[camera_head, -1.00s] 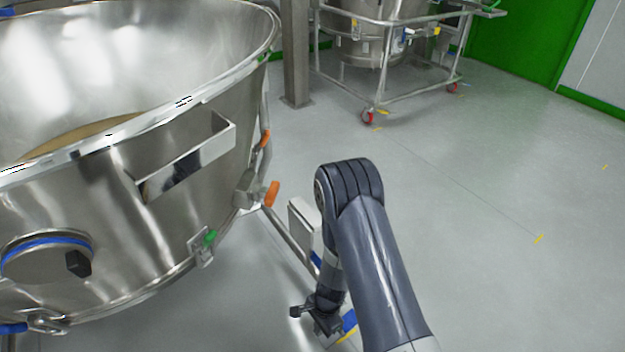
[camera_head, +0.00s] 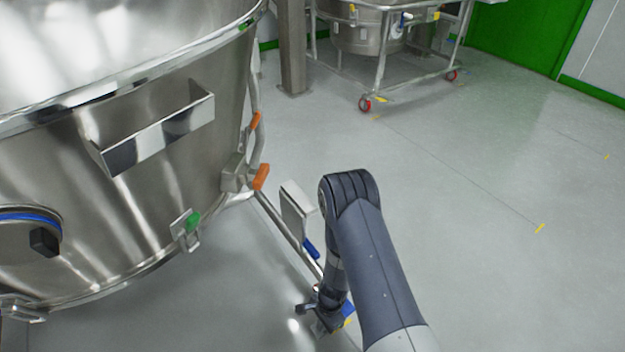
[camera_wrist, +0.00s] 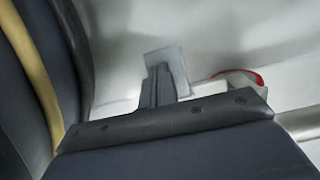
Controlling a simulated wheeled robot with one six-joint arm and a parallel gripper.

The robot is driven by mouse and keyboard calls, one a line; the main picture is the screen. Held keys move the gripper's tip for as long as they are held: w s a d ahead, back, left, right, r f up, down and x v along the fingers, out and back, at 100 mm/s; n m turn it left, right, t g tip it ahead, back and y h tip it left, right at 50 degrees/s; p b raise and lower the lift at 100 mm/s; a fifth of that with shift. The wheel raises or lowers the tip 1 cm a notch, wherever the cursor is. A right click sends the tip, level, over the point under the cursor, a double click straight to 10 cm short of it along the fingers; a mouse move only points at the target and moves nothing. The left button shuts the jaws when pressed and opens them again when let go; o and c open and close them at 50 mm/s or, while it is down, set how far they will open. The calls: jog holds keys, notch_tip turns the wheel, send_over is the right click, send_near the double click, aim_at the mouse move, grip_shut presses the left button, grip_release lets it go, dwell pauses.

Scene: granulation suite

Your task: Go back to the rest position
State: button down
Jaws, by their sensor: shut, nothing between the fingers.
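My arm hangs down at the lower middle of the head view, bent at the elbow. My gripper (camera_head: 322,312) is low near the floor, small and partly hidden by my own arm. In the wrist view my gripper (camera_wrist: 160,84) shows its fingers together, with nothing held. The fingers point toward pale grey floor.
A large steel bowl (camera_head: 130,200) on a tubular frame stands close on the left, with orange-handled clamps (camera_head: 260,177). A blue-and-yellow part lies beside my gripper. Another wheeled vessel (camera_head: 368,38) stands at the back. The floor (camera_head: 480,240) to the right is clear.

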jog(key=shift+w+d+r+p, duration=0.15)
jog(key=shift+d+r+p, duration=0.05)
jog(key=shift+r+p, duration=0.25)
jog(key=shift+w+d+r+p, duration=0.1)
jog(key=shift+d+r+p, duration=0.1)
jog(key=shift+r+p, duration=0.25)
jog(key=shift+w+d, duration=0.2)
jog(key=shift+d, duration=0.1)
jog(key=shift+w+d+g+y+b, duration=0.15)
jog(key=shift+g+y+b, duration=0.25)
jog(key=shift+y, duration=0.3)
jog(key=shift+p+v, duration=0.95)
jog(key=shift+v, duration=0.95)
